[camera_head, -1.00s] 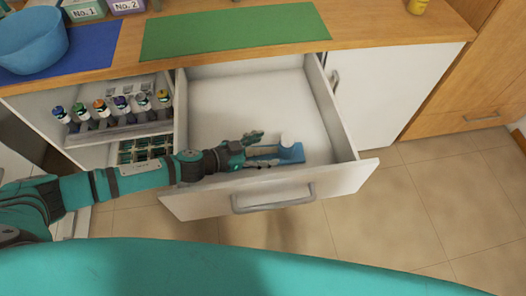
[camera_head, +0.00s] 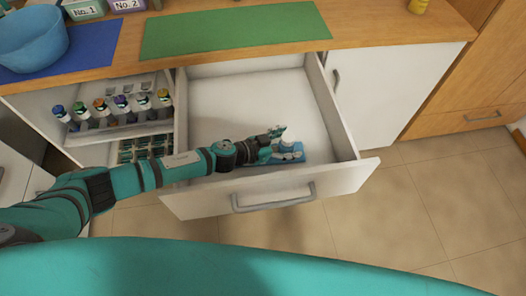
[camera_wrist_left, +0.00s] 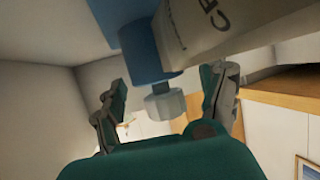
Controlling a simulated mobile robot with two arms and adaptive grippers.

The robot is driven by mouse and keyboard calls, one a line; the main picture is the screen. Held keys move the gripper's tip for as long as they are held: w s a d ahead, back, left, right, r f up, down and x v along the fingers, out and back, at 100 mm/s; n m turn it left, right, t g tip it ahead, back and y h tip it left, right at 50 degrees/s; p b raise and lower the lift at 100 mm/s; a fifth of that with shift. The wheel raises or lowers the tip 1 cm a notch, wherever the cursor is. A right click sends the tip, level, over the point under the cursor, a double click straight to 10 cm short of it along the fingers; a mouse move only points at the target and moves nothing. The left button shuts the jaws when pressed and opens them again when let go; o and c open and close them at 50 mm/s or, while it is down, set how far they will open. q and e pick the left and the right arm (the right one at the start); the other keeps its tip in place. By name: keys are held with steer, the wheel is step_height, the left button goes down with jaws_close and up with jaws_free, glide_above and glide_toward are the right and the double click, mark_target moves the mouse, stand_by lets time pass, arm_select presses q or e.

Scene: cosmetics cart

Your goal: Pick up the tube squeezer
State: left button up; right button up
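The tube squeezer (camera_head: 291,160) is blue and lies in the open white drawer, near its front right corner. My left gripper (camera_head: 287,144) is down in the drawer over it and partly hides it. In the left wrist view the blue squeezer body (camera_wrist_left: 140,42) holds a pale printed tube (camera_wrist_left: 215,28). A pale round knob (camera_wrist_left: 165,104) on the squeezer points towards my palm. The fingers of my left gripper (camera_wrist_left: 168,92) are spread, one on each side of the knob, with gaps visible. My right gripper is out of view.
The drawer front (camera_head: 240,194) with its handle stands close below my left forearm. Several colour-capped bottles (camera_head: 118,108) fill the shelf to the left. The counter above carries a blue bowl (camera_head: 32,40) and a green mat (camera_head: 235,30). Most of the drawer floor is bare.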

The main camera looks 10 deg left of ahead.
arm_select(q)
steer(key=c, duration=1.4)
steer(key=shift+r, duration=0.1)
steer(key=shift+c, duration=0.2)
